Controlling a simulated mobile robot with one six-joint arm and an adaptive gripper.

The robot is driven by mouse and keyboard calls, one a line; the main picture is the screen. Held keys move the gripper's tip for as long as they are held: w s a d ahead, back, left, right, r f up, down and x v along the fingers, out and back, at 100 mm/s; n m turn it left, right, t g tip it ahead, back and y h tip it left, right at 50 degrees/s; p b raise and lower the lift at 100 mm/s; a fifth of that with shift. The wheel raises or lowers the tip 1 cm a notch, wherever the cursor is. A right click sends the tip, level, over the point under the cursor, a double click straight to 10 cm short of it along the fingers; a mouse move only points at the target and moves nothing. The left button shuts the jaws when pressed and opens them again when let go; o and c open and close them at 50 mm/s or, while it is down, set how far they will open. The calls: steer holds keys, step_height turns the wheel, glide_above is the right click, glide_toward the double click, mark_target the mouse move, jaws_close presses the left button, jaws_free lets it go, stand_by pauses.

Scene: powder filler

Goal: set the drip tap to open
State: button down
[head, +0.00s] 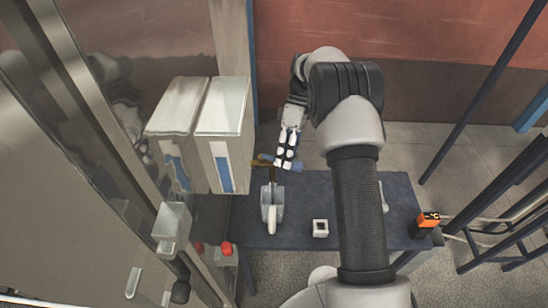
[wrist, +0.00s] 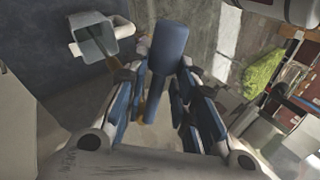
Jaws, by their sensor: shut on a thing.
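The drip tap (head: 273,172) is a brass-brown fitting above the dark table, beside the right-hand tall box. Its blue lever (wrist: 168,52) shows large in the wrist view, running down between my fingers, with a little brass beside it. My gripper (head: 282,160) is at the tap in the head view, reaching in from behind it. In the wrist view my gripper (wrist: 163,105) has its fingers on both sides of the blue lever, shut on it. The fingers hide part of the lever and tap body, so the tap's exact setting is hard to tell.
A small white square ring (head: 320,228) and an orange-black device (head: 428,219) are to the right. Two tall metal boxes (head: 220,120) and red buttons (head: 227,248) stand on the left.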

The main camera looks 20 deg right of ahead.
steer(key=shift+w, duration=0.2)
stand_by(0.4)
steer(key=c, duration=1.6)
jaws_free()
steer(key=shift+d+r, duration=0.1)
steer(key=v, duration=0.7)
steer(key=shift+w+r, duration=0.1)
steer(key=shift+r, duration=0.05)
